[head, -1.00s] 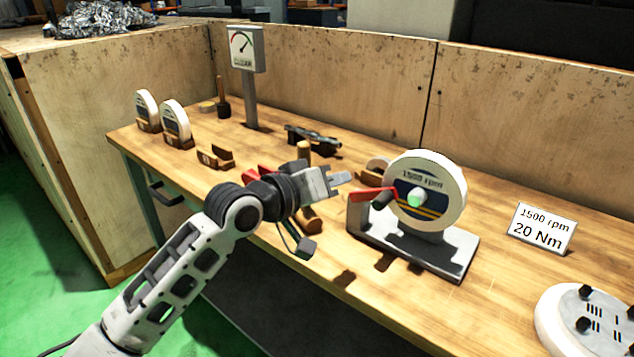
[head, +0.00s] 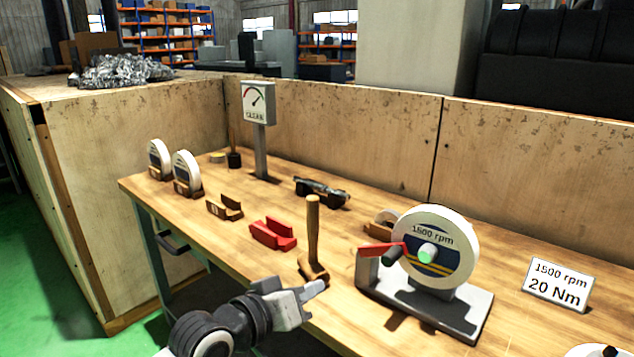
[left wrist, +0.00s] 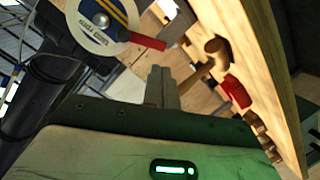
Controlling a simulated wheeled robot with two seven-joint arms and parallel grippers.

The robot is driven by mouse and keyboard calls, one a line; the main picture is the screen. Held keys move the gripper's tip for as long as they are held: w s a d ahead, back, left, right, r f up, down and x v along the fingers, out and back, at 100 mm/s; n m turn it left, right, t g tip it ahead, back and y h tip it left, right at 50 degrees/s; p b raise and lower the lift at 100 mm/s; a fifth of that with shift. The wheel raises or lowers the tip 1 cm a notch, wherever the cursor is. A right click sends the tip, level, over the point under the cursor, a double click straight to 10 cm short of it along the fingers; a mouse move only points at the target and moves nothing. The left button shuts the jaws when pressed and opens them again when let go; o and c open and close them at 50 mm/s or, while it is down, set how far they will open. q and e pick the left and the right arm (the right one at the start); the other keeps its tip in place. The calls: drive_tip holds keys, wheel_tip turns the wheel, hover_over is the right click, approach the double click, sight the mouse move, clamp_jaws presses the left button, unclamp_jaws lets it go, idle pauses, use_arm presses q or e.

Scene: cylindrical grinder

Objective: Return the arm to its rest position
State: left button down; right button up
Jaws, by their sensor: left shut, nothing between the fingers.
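My left gripper (head: 314,289) is shut and empty at the front edge of the workbench (head: 352,316), in the lower middle of the head view. Its shut fingers (left wrist: 163,88) also show in the left wrist view. A wooden mallet (head: 313,235) stands handle up just beyond the fingertips, and its head (left wrist: 216,50) shows in the left wrist view. The grinder wheel (head: 459,231) on its grey stand (head: 455,312) is to the right of the gripper; a red rest (head: 381,249) is on its left side. My right gripper does not show.
A red holder (head: 272,234) and a brown holder (head: 225,208) lie left of the mallet. Two spare wheels (head: 187,172) stand at the far left. A gauge (head: 258,103) on a post and a sign (head: 557,284) stand on the bench. Wooden panels (head: 345,130) close off the back.

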use_arm(q)
drive_tip(key=s+a+f+y, duration=0.2)
drive_tip(key=s+a+f, duration=0.2)
drive_tip(key=s+f, duration=0.3)
drive_tip(key=s+a+f+y, duration=0.3)
drive_tip(key=s+a+f, duration=0.2)
drive_tip(key=s+f, duration=0.2)
drive_tip(key=s+a+f+m+g+y, duration=0.1)
drive_tip(key=s+a+f+y, duration=0.1)
drive_tip(key=s+a+f, duration=0.3)
drive_tip(key=s+f, duration=0.3)
drive_tip(key=f, duration=0.1)
drive_tip(key=shift+y, duration=0.3)
